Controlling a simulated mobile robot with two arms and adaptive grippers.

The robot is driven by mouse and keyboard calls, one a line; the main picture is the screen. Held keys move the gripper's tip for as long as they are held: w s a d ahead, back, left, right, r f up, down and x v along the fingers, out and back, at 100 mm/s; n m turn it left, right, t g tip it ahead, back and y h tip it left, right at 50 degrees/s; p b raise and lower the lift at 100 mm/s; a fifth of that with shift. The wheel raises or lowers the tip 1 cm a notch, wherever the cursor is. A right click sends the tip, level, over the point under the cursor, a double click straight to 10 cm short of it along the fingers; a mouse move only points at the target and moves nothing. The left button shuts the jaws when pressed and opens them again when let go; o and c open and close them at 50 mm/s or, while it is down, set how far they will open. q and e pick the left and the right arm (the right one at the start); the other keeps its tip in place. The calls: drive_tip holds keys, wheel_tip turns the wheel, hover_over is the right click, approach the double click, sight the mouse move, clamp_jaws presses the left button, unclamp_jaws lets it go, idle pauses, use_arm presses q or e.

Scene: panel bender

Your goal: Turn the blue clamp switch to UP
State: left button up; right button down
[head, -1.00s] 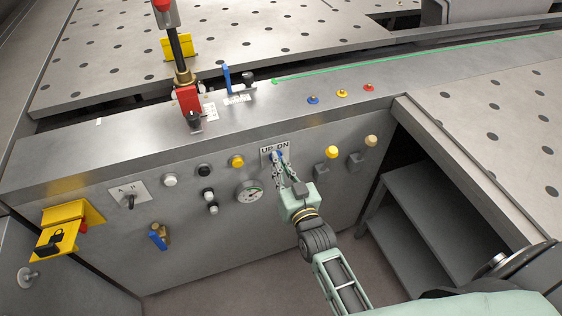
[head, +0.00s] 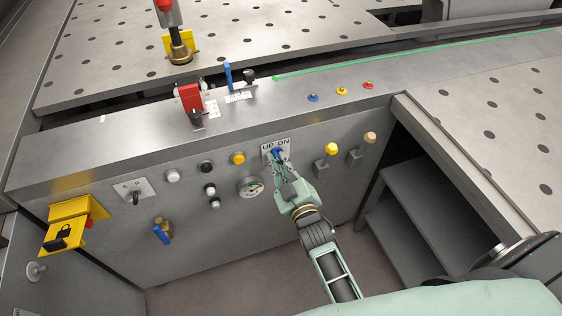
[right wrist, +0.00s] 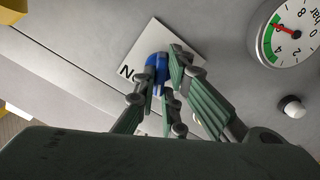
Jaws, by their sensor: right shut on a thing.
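The blue clamp switch (head: 277,152) sits on a pale plate marked UP and DN (head: 275,145) on the front panel. In the right wrist view the blue knob (right wrist: 156,70) shows between the fingers, in front of the white plate (right wrist: 160,42). My right gripper (head: 280,161) is at the switch, and its fingers (right wrist: 163,78) are shut on the blue knob. The fingers hide part of the knob, so its exact pointing is hard to tell. My left gripper is not in view.
A pressure gauge (head: 250,187) and a yellow button (head: 238,158) are left of the switch. Yellow (head: 332,149) and beige (head: 369,138) knobs are to its right. A red block (head: 190,97) and blue lever (head: 228,76) stand on the ledge above.

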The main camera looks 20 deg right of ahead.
idle(0.4)
drive_tip(key=c, duration=1.8)
unclamp_jaws()
drive_tip(key=shift+c, duration=0.2)
drive_tip(key=s, duration=1.2)
